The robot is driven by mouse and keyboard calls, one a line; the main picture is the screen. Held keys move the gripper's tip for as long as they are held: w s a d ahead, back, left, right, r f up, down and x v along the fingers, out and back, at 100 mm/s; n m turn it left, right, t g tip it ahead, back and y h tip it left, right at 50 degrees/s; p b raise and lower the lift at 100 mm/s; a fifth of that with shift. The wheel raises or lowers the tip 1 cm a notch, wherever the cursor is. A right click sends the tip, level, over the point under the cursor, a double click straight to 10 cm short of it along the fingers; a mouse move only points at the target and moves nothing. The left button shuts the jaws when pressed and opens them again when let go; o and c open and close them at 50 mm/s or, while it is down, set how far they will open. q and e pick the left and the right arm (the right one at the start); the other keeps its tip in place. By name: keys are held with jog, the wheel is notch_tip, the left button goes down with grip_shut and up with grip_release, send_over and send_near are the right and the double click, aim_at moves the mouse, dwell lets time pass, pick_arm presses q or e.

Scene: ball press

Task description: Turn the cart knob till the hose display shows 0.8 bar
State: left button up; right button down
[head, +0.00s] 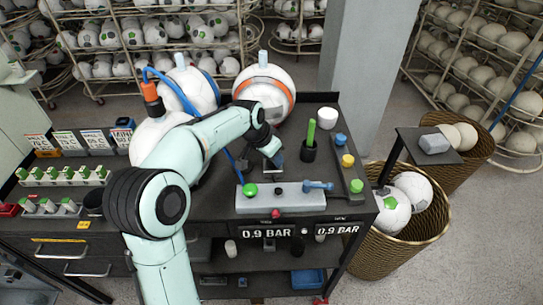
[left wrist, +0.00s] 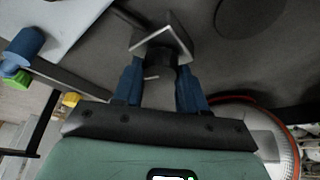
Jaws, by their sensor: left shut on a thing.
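My left gripper (head: 273,162) reaches over the dark cart top (head: 215,190), behind the grey control panel (head: 300,199). In the left wrist view its blue fingers (left wrist: 160,88) are shut on a dark round knob (left wrist: 160,80), which joins a square grey metal piece (left wrist: 160,45). In the head view the arm and gripper mostly hide the knob. My right gripper is not in view.
The panel carries a green button (head: 250,189) and a blue lever (head: 318,186). A ball with an orange stripe (head: 265,88) stands behind the gripper. A black cup with a green stick (head: 309,143) stands to its right. Ball baskets (head: 408,237) are at right.

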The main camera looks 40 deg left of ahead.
pick_arm(q)
jog(key=shift+r, duration=0.1)
jog(key=o, duration=1.1)
jog(key=shift+c, duration=0.2)
jog(key=v, duration=1.3)
jog(key=shift+p, duration=0.35)
jog(key=shift+s+r, duration=0.1)
jog(key=shift+r, duration=0.05)
